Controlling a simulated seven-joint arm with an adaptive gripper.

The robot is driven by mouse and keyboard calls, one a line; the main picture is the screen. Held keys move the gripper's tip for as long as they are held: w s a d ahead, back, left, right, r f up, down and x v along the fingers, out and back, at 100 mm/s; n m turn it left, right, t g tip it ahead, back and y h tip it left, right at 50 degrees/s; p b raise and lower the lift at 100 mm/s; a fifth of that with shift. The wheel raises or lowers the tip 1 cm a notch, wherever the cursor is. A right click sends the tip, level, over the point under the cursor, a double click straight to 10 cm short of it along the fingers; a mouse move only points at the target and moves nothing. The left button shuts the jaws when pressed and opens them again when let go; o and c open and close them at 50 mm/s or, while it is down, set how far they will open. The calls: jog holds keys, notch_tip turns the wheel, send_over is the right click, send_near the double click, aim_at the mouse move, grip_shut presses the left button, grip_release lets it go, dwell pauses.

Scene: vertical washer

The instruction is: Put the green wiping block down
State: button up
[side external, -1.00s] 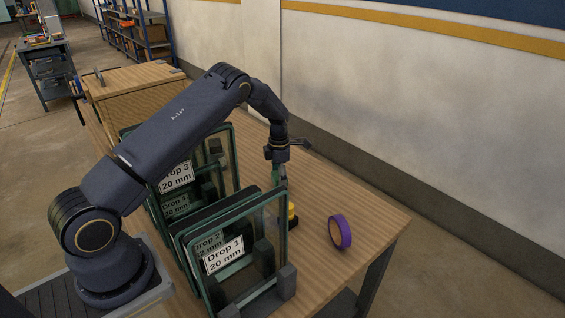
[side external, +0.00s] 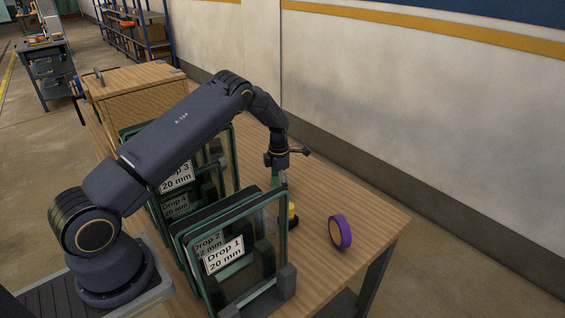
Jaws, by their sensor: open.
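My gripper (side external: 278,166) points down behind the glass panels, over the far part of the wooden table. It is open, though the fingers are small and partly hidden. A small green piece (side external: 281,180), apparently the green wiping block, shows just below the gripper. Its lower part is hidden behind the green-framed panel. I cannot tell whether it touches the fingers or what it rests on.
Upright framed glass panels labelled Drop 1 (side external: 224,254) to Drop 4 stand in front of the gripper. A yellow and black item (side external: 292,214) and a purple ring (side external: 341,232) stand on the table (side external: 375,218). The table's right end is clear.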

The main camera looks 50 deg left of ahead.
notch_tip(320, 180, up, 12)
jog(key=shift+r, duration=0.15)
dwell(0.3)
